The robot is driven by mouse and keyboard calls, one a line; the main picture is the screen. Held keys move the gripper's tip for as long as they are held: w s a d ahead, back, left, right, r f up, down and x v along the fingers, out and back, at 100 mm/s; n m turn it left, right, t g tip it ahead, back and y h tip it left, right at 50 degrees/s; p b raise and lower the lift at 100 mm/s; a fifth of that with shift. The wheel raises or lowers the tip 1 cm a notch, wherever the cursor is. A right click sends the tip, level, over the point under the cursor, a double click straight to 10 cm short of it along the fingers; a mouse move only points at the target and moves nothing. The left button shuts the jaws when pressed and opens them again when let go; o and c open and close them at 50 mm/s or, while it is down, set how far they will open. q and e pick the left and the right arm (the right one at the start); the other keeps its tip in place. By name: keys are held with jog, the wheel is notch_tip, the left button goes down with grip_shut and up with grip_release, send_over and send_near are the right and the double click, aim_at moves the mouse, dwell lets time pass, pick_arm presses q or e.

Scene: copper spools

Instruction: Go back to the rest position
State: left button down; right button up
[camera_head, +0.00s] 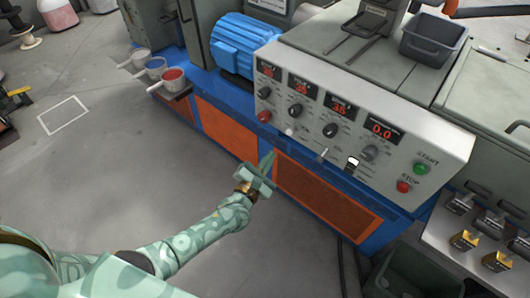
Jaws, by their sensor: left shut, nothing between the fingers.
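My left arm comes in from the lower left, in a pale green camouflage pattern. My left gripper (268,160) is at its end, shut and empty. In the view it shows in front of the machine's blue base, between two orange panels, just below the control panel (340,130). I cannot tell whether it touches the machine. My right gripper is not in view.
The control panel has red displays, knobs, a green start button (422,168) and a red stop button (404,186). A blue motor (243,44) and a grey bin (433,40) are on the machine. Small cups (172,76) stand at its left. Grey floor (120,165) is open at left.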

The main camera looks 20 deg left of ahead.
pick_arm(q)
jog(key=shift+s, duration=0.35)
dwell(0.3)
